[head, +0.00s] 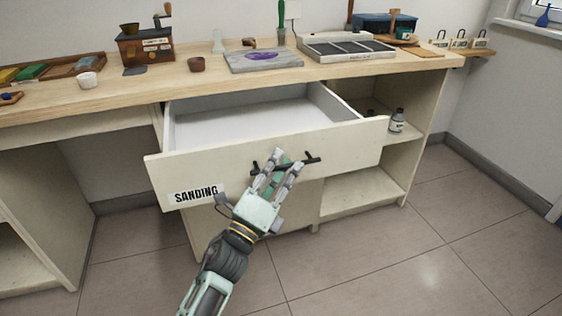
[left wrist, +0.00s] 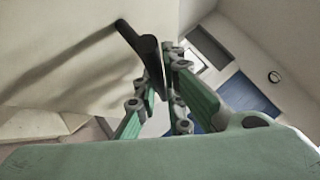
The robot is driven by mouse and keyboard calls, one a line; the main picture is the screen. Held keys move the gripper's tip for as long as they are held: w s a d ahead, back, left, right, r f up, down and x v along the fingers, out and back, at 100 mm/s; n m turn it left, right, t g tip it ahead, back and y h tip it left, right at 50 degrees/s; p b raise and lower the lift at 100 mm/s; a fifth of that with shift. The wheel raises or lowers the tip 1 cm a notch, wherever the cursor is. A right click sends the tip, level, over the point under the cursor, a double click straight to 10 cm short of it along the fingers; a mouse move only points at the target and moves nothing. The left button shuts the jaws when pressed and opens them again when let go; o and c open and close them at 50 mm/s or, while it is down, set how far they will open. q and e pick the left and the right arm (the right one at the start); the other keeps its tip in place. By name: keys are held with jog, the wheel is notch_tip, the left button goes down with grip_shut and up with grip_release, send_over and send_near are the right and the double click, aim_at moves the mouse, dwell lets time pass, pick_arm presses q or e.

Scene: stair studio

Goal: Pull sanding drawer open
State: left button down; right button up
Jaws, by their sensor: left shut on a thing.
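The drawer labelled SANDING (head: 225,170) stands pulled out from the bench, with its white, empty-looking inside (head: 250,115) showing. Its dark bar handle (head: 311,159) is on the middle of the front. My left gripper (head: 279,163) is at the handle, with its fingers shut around the bar. In the left wrist view the dark handle (left wrist: 138,42) lies between the green fingers of the left gripper (left wrist: 163,75), close to the pale drawer front (left wrist: 60,60). My right gripper is in neither view.
The wooden benchtop (head: 190,80) carries a coffee grinder (head: 145,45), small cups, a grey slab (head: 263,60) and a framed tray (head: 345,47). Open shelves (head: 360,190) with a bottle (head: 397,121) are at the right. The tiled floor (head: 400,260) in front is clear.

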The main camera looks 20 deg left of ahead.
pick_arm(q)
jog(key=shift+s+d, duration=0.1)
jog(key=shift+s, duration=0.15)
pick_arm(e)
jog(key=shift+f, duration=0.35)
pick_arm(q)
jog(key=c, duration=2.1)
grip_release()
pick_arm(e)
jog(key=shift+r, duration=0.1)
pick_arm(q)
jog(key=v, duration=1.2)
